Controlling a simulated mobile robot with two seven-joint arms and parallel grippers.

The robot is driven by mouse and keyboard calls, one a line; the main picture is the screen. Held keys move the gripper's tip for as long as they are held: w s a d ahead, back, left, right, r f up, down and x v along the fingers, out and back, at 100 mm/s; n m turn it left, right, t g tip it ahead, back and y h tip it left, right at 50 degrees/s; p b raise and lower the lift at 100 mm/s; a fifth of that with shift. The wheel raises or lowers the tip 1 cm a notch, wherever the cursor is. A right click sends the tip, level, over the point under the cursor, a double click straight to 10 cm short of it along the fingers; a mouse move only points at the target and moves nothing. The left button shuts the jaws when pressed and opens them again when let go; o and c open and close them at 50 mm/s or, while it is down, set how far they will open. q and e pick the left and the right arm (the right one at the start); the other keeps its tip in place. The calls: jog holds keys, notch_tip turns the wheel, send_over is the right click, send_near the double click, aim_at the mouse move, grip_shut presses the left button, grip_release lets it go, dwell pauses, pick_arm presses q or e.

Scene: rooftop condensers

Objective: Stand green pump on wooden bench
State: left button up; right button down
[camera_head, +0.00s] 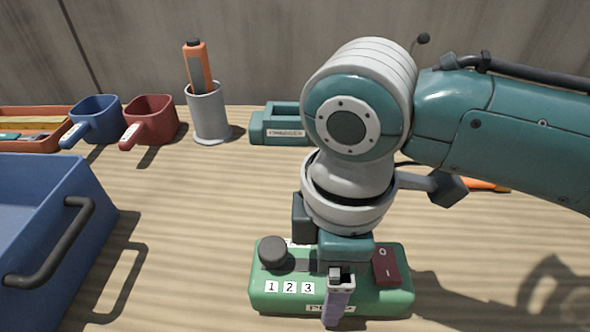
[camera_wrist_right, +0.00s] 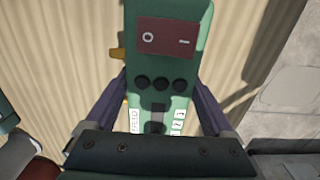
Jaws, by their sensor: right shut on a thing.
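The green pump (camera_head: 387,299) is at the bottom middle of the head view, with a dark knob, a "1 2 3" label and a dark red switch. It also shows in the right wrist view (camera_wrist_right: 187,60), where its red switch and black buttons are clear. My right gripper (camera_head: 333,278) comes down from above and is shut across the pump's middle, one finger on its near side, partly hiding its front label. The wooden bench (camera_head: 220,205) lies under it; I cannot tell whether the pump touches it. My left gripper is out of view.
A blue crate (camera_head: 35,235) with a dark handle stands at the left. Along the back are an orange tray (camera_head: 45,144), blue mug (camera_head: 97,117), red mug (camera_head: 157,115), grey cup (camera_head: 210,115) with an orange tool, and teal charger (camera_head: 277,132). The bench's middle is clear.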

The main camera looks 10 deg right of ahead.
jog(key=shift+f, duration=0.45)
grip_release()
jog(key=shift+f, duration=0.15)
notch_tip(320, 180, up, 12)
jog(key=p, duration=0.3)
jog(key=shift+p, duration=0.4)
jog(key=s+a+f+m+y, duration=0.1)
jog(key=s+a+m+y, duration=0.1)
jog(key=s+a, duration=0.2)
jog(key=s+d+m+t+h, duration=0.1)
jog(key=s+d+m, duration=0.3)
jog(key=d+m, duration=0.1)
jog(key=s+d+f+m+t, duration=0.1)
jog(key=s+d+m, duration=0.3)
jog(key=d, duration=0.4)
jog(key=shift+d+f+m+t+h, duration=0.2)
jog(key=shift+m+t+h, duration=0.2)
jog(key=shift+m+t, duration=0.45)
